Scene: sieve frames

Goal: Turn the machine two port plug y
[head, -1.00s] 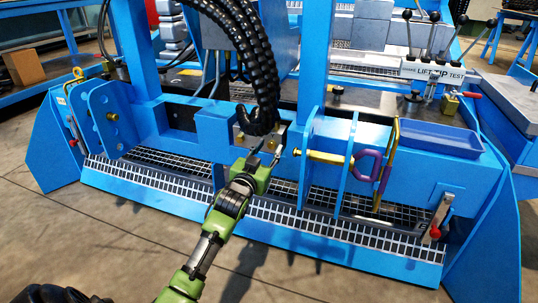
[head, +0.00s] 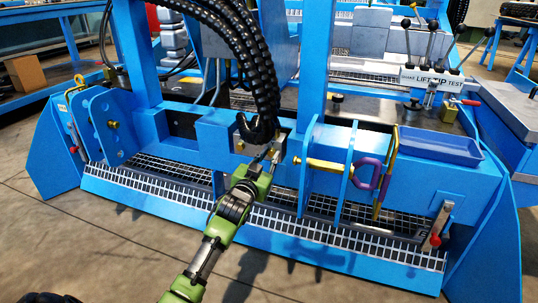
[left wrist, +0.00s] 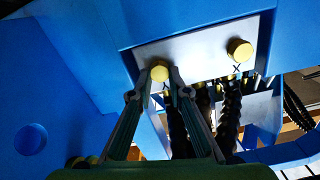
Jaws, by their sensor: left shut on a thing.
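A pale metal plate (left wrist: 200,46) on the blue frame carries two yellow plugs in the left wrist view. The left plug (left wrist: 159,73) sits between the fingertips of my left gripper (left wrist: 160,80), which is shut on it. Its label is mostly hidden by the fingers. The right plug (left wrist: 240,50) has an X below it and is clear of the fingers. In the head view my left gripper (head: 264,158) reaches the plate (head: 240,142) below the black hoses; the plugs are too small to tell well there. My right gripper is not in view.
Thick black hoses (head: 255,75) hang close above the plate. A yellow pin with a purple ring (head: 367,172) sticks out to the right. A blue tray (head: 440,147) lies further right. A grating (head: 320,210) runs below; the floor in front is free.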

